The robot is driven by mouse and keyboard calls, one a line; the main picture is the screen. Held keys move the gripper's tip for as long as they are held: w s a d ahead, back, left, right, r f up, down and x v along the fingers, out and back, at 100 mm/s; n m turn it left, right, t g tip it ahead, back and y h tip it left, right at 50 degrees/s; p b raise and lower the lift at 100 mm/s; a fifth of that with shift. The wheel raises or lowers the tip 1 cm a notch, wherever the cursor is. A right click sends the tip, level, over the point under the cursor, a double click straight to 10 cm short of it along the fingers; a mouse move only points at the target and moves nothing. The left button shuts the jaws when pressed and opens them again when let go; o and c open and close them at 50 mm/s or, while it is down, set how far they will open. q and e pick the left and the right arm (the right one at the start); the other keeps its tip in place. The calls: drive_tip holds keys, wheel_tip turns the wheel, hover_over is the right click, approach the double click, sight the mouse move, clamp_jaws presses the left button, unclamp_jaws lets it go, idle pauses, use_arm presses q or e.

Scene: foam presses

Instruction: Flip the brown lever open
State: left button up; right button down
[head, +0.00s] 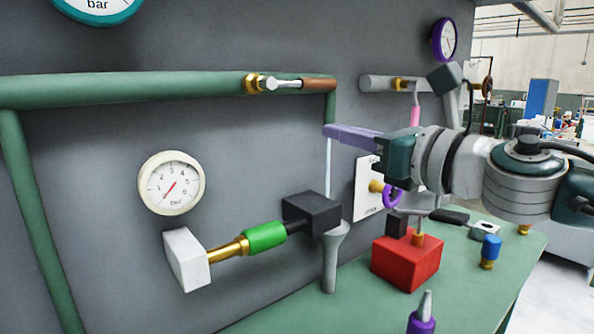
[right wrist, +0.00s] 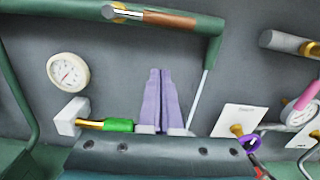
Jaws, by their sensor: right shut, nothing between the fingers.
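The brown lever (head: 319,84) sits on a brass and silver valve (head: 268,83) on the green pipe (head: 150,87). It lies along the pipe, pointing right. In the right wrist view the brown lever (right wrist: 170,20) is at the top, above the fingertips. My right gripper (head: 328,131) comes in from the right with its purple fingers shut and empty. It is below the lever and apart from it. In the right wrist view the shut fingers (right wrist: 160,72) point up toward the pipe. My left gripper is not in view.
A white gauge (head: 172,183), a green-sleeved brass fitting (head: 264,237) and a black block (head: 311,213) are on the wall at lower left. A red block (head: 406,263) stands on the green bench. A grey pipe with a brass valve (head: 402,84) is right of the lever.

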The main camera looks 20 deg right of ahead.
drive_tip(key=b+v, duration=0.2)
drive_tip(key=v, duration=0.6)
drive_tip(key=shift+d+r, duration=0.15)
drive_tip(key=shift+r, duration=0.1)
drive_tip(key=shift+s, duration=0.1)
